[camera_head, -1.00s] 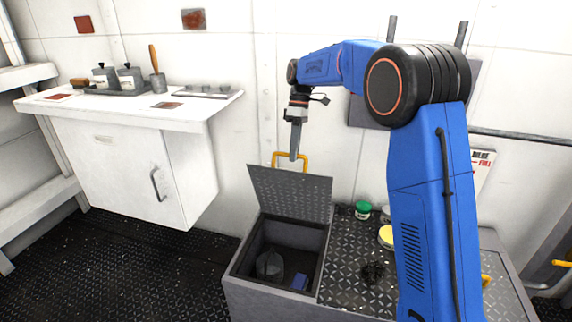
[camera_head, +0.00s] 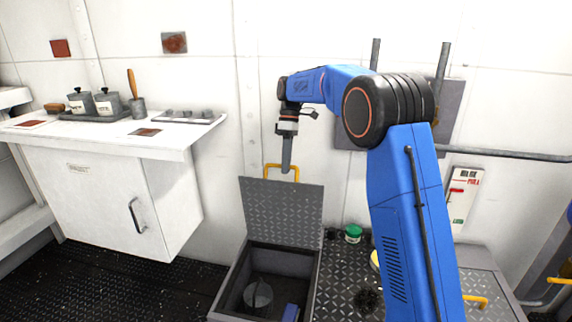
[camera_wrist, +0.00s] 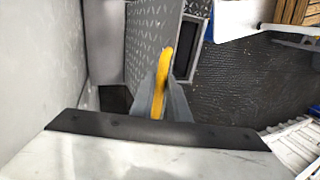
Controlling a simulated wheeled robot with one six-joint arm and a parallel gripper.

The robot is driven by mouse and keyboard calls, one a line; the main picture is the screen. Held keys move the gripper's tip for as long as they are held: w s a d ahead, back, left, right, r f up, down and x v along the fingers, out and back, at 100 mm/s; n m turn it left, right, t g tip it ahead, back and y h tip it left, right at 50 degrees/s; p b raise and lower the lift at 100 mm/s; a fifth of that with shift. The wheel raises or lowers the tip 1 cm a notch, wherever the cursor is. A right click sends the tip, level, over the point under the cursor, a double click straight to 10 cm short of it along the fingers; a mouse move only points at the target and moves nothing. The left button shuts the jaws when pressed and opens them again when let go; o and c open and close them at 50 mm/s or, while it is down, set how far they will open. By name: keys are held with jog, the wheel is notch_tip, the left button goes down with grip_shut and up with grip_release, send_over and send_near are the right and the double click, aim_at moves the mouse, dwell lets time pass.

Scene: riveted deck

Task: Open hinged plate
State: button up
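The hinged plate (camera_head: 283,212) is a grey diamond-tread lid, raised steeply at the back of an open compartment in the deck box. It also shows in the wrist view (camera_wrist: 150,45). A yellow handle (camera_head: 268,169) stands on its upper edge. My gripper (camera_head: 287,168) points down at this handle. In the wrist view, the two grey fingers of my gripper (camera_wrist: 164,103) lie on either side of the yellow handle (camera_wrist: 164,70), close against it. The fingertips are partly hidden by the handle.
The open compartment (camera_head: 236,283) holds a grey round pot (camera_head: 258,294) and a blue item (camera_head: 290,312). A green-lidded jar (camera_head: 353,233) stands on the box top to the right. A white cabinet (camera_head: 105,190) with canisters on top is at left. The wall is close behind the plate.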

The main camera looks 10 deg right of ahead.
jog(key=shift+o, duration=1.1)
jog(key=shift+f, duration=0.2)
jog(key=shift+r, duration=0.15)
notch_tip(320, 180, up, 10)
jog(key=shift+f, duration=0.25)
jog(key=shift+r, duration=0.2)
